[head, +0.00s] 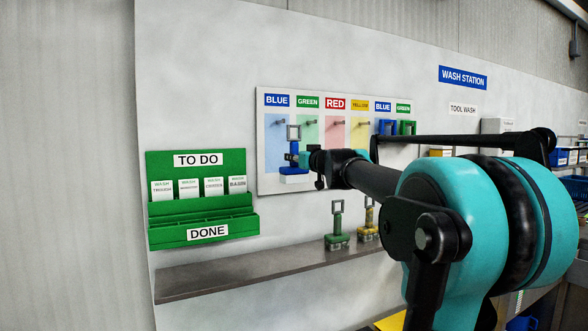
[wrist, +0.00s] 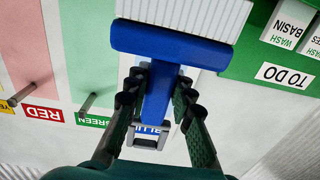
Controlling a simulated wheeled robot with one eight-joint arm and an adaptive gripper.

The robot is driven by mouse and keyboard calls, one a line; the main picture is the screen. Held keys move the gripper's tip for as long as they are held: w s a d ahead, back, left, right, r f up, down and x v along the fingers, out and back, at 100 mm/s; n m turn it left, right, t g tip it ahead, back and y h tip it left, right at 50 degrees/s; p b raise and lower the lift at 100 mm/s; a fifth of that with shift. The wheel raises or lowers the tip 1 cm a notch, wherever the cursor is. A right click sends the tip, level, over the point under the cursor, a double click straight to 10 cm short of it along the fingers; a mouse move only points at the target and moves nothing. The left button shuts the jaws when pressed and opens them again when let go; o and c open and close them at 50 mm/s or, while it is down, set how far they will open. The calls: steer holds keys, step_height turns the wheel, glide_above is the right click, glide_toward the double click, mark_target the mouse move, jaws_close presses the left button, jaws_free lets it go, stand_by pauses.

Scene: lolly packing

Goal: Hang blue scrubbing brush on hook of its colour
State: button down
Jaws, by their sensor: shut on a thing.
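The blue scrubbing brush (head: 291,149) is upright in the head view, grey loop up and white bristles down. My gripper (head: 303,158) is shut on its handle. The wrist view shows my gripper's fingers (wrist: 156,98) on both sides of the blue handle, with the brush's wide blue head (wrist: 170,46) beyond them. The leftmost blue hook (head: 279,123) is bare on the light blue panel under a BLUE label (head: 277,100). In the head view the loop appears lower right of this hook. The brush hides this hook in the wrist view; the loop-to-hook gap is unclear.
Green hook (head: 308,121), red hook (head: 337,123) and yellow hook (head: 361,124) look bare. Blue and green items (head: 407,128) hang at the board's right. A green brush (head: 338,240) and yellow brush (head: 368,232) stand on the shelf (head: 215,278). A green card rack (head: 165,208) is at left.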

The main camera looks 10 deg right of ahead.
mark_target(292, 142)
steer(key=shift+h, duration=0.3)
steer(key=r, duration=0.1)
steer(key=s+r, duration=0.1)
steer(key=r, duration=0.1)
steer(key=s+r, duration=0.1)
steer(key=shift+s+a+r, duration=0.15)
steer(key=shift+a+r, duration=0.2)
steer(key=shift+r, duration=0.05)
steer(key=shift+f+x, duration=0.2)
steer(key=shift+x, duration=2.1)
steer(key=shift+f+x, duration=0.15)
steer(key=shift+x, duration=2.1)
steer(key=shift+w+a+f, duration=0.15)
steer(key=shift+w+f, duration=0.3)
steer(key=shift+w, duration=0.1)
steer(key=c, duration=1.2)
jaws_free()
